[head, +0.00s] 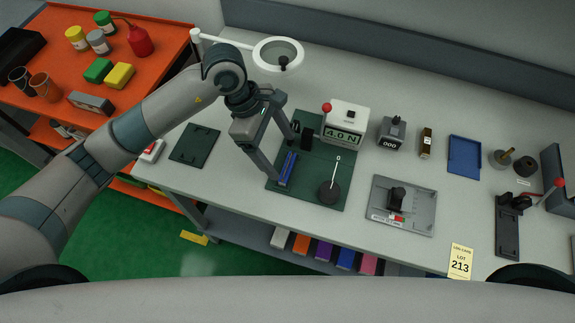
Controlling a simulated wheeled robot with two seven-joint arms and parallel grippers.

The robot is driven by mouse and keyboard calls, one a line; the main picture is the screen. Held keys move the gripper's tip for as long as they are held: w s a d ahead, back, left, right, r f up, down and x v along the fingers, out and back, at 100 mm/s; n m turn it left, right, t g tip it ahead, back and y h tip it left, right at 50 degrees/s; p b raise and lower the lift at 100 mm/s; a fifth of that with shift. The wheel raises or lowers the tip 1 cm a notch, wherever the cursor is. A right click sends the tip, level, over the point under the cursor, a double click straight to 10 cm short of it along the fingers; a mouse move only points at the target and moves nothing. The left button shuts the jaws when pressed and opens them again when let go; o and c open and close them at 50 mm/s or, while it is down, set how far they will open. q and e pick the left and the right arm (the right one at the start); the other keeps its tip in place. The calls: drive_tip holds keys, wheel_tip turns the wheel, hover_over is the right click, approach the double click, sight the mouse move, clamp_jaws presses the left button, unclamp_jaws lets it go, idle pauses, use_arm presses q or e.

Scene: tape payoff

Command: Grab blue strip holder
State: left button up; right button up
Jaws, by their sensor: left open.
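The blue strip holder (288,168) is a narrow, slotted blue piece on the left part of the dark green mat (316,190). My left gripper (282,160) comes in from the left and points down over the mat's left side. Its two fingers are spread wide and nothing shows gripped between them. The near fingertip is close beside the holder's lower left end; I cannot tell whether they touch. The far finger is above the holder's upper end, near small black parts. My right gripper is not in view.
A lamp ring (300,48) stands behind. A grey fixture plate (420,216) lies further right.

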sight(287, 163)
use_arm(q)
drive_tip(key=p+x, duration=0.2)
drive_tip(key=x, duration=0.2)
drive_tip(key=shift+s+d+f, duration=0.1)
drive_tip(key=shift+f, duration=0.15)
drive_tip(key=shift+d+f, duration=0.2)
drive_tip(key=shift+f, duration=0.35)
drive_tip(key=c, duration=0.9)
drive_tip(key=shift+o, duration=0.2)
drive_tip(key=shift+r, duration=0.1)
